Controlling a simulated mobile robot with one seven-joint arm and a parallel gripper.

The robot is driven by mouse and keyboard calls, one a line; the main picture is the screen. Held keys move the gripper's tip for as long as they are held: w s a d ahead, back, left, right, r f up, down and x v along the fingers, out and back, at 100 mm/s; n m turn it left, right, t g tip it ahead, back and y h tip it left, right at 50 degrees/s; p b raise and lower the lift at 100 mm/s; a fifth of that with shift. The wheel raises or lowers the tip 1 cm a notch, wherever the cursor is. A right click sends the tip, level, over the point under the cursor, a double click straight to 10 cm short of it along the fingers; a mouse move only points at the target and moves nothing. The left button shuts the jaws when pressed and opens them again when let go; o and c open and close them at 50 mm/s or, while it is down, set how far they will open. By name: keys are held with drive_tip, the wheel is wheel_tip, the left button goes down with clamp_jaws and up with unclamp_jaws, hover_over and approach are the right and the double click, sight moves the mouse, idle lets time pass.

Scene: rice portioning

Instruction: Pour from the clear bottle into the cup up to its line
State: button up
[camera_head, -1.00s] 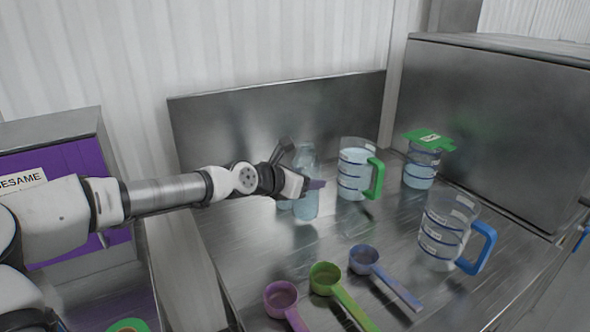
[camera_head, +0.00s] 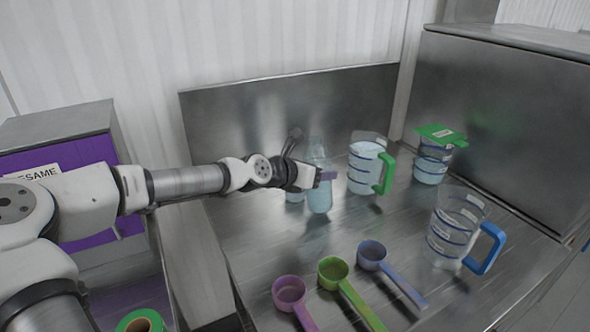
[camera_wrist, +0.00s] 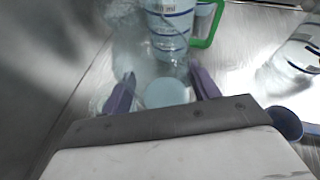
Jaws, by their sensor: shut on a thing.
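The clear bottle (camera_head: 319,196) with pale blue contents is upright near the middle of the metal counter. In the wrist view my fingers (camera_wrist: 163,90) stand on either side of the bottle's pale blue round shape (camera_wrist: 166,94). A clear cup with a blue handle (camera_head: 446,238) and dark lines stands at the right front and looks empty. A lined cup with a green handle (camera_head: 361,178) stands just right of the bottle and holds pale blue liquid. I cannot tell whether the bottle's base touches the counter.
A cup with a green lid (camera_head: 431,168) stands at the back right. Purple (camera_head: 290,291), green (camera_head: 333,269) and blue (camera_head: 372,254) scoops lie in front. A metal panel (camera_head: 270,115) and a metal box (camera_head: 505,120) bound the counter. A small clear object (camera_head: 294,196) is left of the bottle.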

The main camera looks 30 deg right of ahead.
drive_tip(key=shift+w+a+r+n+g+h+p, duration=0.1)
drive_tip(key=shift+n+g+h+p, duration=0.15)
drive_tip(key=shift+n+g+p, duration=0.6)
drive_tip(key=shift+w+d+r+n+g+h+p, duration=0.15)
drive_tip(key=shift+n+g+h+p, duration=0.25)
drive_tip(key=shift+n+p, duration=0.8)
drive_tip(key=shift+w+a+r+n+g+h+p, duration=0.1)
drive_tip(key=shift+a+n+g+h+p, duration=0.05)
drive_tip(key=shift+n+g+p, duration=0.75)
drive_tip(key=shift+s+n+p, duration=0.1)
drive_tip(key=shift+n+p, duration=0.15)
drive_tip(key=shift+p, duration=0.1)
drive_tip(key=shift+s+f+n+g, duration=0.15)
drive_tip(key=shift+f+n+g, duration=0.1)
drive_tip(key=shift+f+n, duration=0.3)
idle(1.0)
drive_tip(key=shift+s+n+g+h+p, duration=0.2)
drive_tip(key=shift+n+g+h+p, duration=0.2)
drive_tip(key=shift+n+h+p, duration=0.35)
idle(2.4)
